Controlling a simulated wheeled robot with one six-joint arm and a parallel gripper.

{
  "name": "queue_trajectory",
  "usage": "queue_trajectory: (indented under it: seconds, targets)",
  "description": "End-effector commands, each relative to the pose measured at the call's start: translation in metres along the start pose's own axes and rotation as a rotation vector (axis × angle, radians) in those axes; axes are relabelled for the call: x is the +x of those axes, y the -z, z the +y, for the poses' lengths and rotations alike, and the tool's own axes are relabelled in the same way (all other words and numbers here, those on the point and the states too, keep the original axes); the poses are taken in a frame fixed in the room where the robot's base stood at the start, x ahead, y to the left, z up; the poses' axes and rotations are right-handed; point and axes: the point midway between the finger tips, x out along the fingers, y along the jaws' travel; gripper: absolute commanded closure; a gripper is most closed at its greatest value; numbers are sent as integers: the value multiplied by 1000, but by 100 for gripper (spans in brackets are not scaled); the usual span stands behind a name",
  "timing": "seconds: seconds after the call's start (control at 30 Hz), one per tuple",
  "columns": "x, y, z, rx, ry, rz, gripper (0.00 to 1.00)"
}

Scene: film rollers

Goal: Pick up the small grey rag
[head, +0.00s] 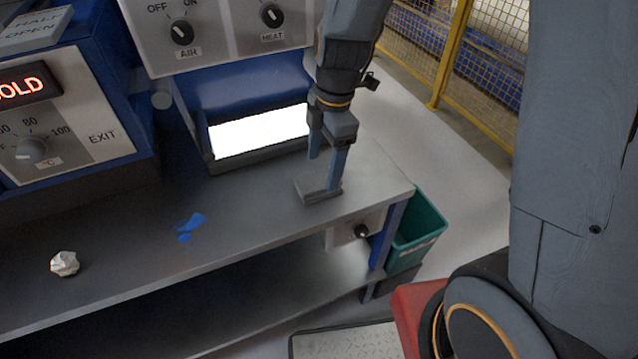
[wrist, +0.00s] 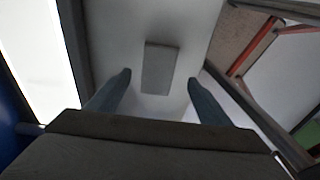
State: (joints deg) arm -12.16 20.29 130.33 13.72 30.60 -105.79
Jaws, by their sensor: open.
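The small grey rag (head: 318,192) lies as a flat folded rectangle on the grey bench top, near its right end. In the head view my gripper (head: 327,171) points down over it with its fingers spread, and one finger covers part of the rag's right side. In the wrist view the rag (wrist: 159,68) lies ahead of and between the two open fingertips of my gripper (wrist: 160,80). Nothing is held. I cannot tell exactly how high the fingertips are above the bench.
Behind the rag is a bright lit panel (head: 260,131) in a dark frame. Blue scraps (head: 190,226) and a crumpled white ball (head: 64,263) lie on the bench (head: 130,250) to the left. A green bin (head: 420,228) stands beyond the bench's right end.

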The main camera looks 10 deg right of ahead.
Motion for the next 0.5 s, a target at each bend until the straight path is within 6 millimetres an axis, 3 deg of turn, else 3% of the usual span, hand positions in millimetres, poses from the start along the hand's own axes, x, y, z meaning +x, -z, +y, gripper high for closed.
queue_trajectory:
  seconds: [0.3, 0.5]
  targets:
    - [35, 2, 2, 0, 3, 0, 27]
    - [47, 2, 2, 0, 0, -1, 27]
